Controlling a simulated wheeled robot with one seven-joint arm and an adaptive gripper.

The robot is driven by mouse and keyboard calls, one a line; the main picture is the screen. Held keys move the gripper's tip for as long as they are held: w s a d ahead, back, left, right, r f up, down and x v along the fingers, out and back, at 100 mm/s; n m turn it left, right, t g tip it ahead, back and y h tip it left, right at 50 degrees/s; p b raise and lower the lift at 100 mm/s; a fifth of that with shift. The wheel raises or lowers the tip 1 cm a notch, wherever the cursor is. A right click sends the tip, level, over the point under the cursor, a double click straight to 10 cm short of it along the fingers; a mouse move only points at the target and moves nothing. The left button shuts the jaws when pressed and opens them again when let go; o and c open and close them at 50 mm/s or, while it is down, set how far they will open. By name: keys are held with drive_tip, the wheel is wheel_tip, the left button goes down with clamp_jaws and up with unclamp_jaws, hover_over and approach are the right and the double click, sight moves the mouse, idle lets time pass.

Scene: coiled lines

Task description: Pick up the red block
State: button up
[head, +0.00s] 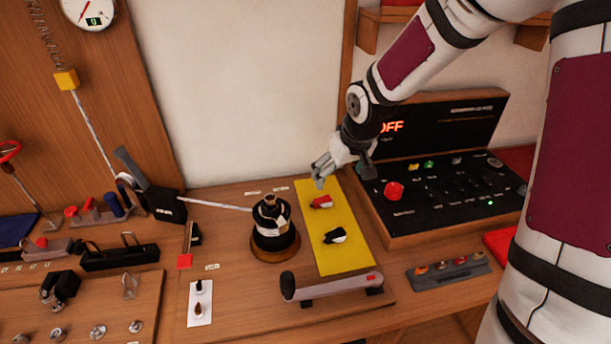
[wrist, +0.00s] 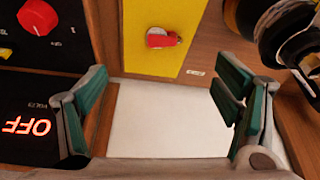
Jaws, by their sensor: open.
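No loose red block is certain. A small red piece (head: 322,201) sits on a white round base on the yellow plate (head: 348,258); it looks like a switch handle. It also shows in the wrist view (wrist: 160,40), beyond the fingertips, on the yellow strip (wrist: 140,60). A small red square piece (head: 185,261) is at the left on the wooden board, beside a dark fitting. My gripper (head: 320,172) is above the far end of the yellow plate, close to the red piece in the picture. In the wrist view my gripper (wrist: 158,75) is open with nothing between its fingers.
A black control panel (head: 440,205) with a red knob (head: 393,190) stands right of the yellow plate. A dark coil on a round stand (head: 273,226) is to its left. A black switch (head: 334,236) and a grey bar handle (head: 330,288) are nearer.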

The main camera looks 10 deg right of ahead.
drive_tip(key=x, duration=0.2)
drive_tip(key=b, duration=0.1)
hover_over(322, 201)
drive_tip(key=s, duration=0.3)
drive_tip(key=f, duration=0.8)
drive_tip(key=shift+w+d, duration=0.25)
drive_tip(key=shift+d, duration=0.05)
drive_tip(key=shift+y, duration=0.3)
drive_tip(key=shift+x, duration=2.7)
drive_tip(key=shift+w, duration=0.1)
drive_tip(key=c, duration=1.4)
